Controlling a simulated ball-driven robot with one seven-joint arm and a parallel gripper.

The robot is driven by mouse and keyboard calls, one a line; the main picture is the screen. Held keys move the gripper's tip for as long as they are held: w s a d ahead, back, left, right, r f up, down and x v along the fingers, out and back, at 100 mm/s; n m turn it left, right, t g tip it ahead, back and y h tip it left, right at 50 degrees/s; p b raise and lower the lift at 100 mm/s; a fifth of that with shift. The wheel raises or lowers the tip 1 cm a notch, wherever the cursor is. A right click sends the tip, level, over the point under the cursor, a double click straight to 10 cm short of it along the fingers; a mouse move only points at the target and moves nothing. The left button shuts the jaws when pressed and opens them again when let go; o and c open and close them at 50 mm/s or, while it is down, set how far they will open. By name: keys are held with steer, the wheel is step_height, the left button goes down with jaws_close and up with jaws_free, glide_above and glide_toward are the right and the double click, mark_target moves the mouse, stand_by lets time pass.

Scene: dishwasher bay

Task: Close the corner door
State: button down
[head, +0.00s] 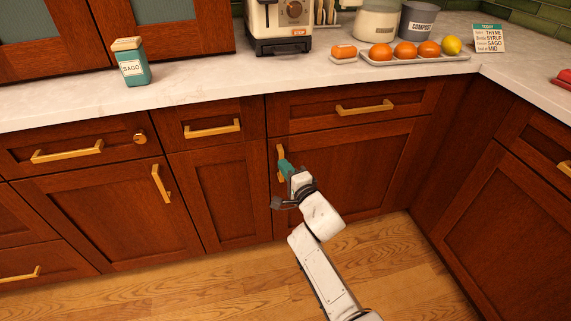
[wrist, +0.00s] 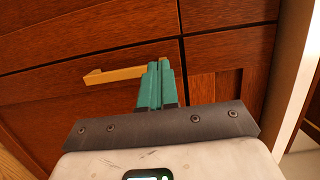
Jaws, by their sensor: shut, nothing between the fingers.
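The corner door (head: 365,165) is the wide dark-red wood panel left of the inner corner. It looks flush with the cabinet front, and I see no clear gap along its edges. Its upright brass handle (head: 281,152) is at its upper left and is partly hidden by my gripper. My gripper (head: 284,164), with teal fingers, is shut and empty, in front of this handle. In the wrist view the fingers (wrist: 159,66) overlap one end of the brass handle (wrist: 112,75). I cannot tell whether they touch it.
A drawer with a brass handle (head: 365,107) is above the door. More cabinets stand left and right, with a brass handle (head: 161,184) on the left door. The counter (head: 205,92) holds a sago jar (head: 132,66) and a fruit tray (head: 415,60). The wooden floor (head: 180,285) in front is clear.

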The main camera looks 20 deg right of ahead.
steer(key=a+p+v, duration=0.2)
steer(key=p+v, duration=0.2)
steer(key=v, duration=0.6)
steer(key=shift+s, duration=0.5)
steer(key=shift+d, duration=0.1)
steer(key=s+d+f+n+g+h, duration=0.2)
steer(key=s+d+f+n+g, duration=0.15)
steer(key=s, duration=0.55)
steer(key=s+d+f+n+g+h, duration=0.1)
steer(key=s+d+f+n+g, duration=0.2)
steer(key=s, duration=0.6)
steer(key=s+d+f+n+g+h, duration=0.25)
steer(key=s+d+g, duration=0.25)
steer(key=s, duration=0.4)
steer(key=s+r+n+g+y, duration=0.1)
steer(key=s+r+n+g, duration=0.15)
steer(key=s, duration=0.45)
steer(key=s+r+n+g, duration=0.1)
steer(key=s+n+g, duration=0.25)
steer(key=s, duration=0.45)
step_height(320, 180, up, 13)
steer(key=p, duration=1.2)
steer(key=shift+w+t+p, duration=0.4)
steer(key=shift+t, duration=0.05)
steer(key=shift+f, duration=0.15)
